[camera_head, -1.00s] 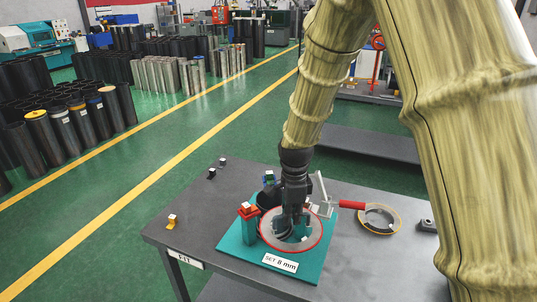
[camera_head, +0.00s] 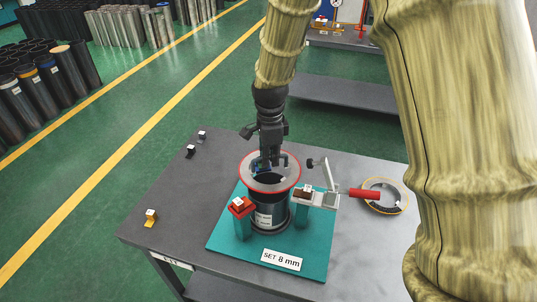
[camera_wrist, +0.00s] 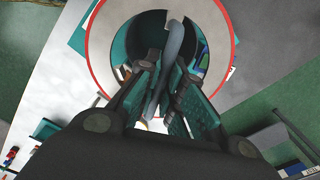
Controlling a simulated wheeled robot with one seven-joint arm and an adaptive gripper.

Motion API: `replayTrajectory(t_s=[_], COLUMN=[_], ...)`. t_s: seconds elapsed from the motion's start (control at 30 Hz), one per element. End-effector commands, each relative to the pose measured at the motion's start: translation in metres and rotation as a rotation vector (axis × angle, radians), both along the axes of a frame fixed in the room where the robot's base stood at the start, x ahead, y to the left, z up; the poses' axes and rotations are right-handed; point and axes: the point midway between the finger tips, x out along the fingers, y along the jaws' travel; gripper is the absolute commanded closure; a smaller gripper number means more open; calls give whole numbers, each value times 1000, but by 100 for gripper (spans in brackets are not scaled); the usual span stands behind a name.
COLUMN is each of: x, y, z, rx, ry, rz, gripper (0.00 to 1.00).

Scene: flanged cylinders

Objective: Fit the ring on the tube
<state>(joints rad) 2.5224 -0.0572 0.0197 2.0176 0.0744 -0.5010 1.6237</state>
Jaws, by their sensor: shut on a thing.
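The ring (camera_head: 249,180) is a flat grey disc with a red outer edge. It looks level, over the upper end of the dark tube (camera_head: 265,218), which stands upright on the teal base plate (camera_head: 232,260). I cannot tell whether ring and tube touch. My gripper (camera_head: 272,162) is shut at the ring's opening, pointing down. In the wrist view, the fingers (camera_wrist: 163,85) close around a curved grey bar within the ring (camera_wrist: 215,25); how the bar joins the ring is hidden. Teal surface and dark parts show through the opening.
A red-topped post (camera_head: 242,206) and a clamp with a red handle (camera_head: 364,193) flank the tube on the plate. Another ring with a yellowish edge (camera_head: 403,196) lies at right on the grey table (camera_head: 180,215). Small blocks (camera_head: 151,215) sit at left, where the table is mostly clear.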

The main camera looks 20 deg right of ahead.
Motion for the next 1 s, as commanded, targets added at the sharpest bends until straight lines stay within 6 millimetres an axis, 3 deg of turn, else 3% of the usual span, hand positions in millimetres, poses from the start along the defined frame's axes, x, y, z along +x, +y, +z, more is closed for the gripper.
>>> replayTrajectory(t_s=[0.27,1.0], x=[5,5], y=[1,0], z=[-2,-46], rx=[-2,-1], ry=[2,2], rz=[-1,-2], gripper=[100,100])
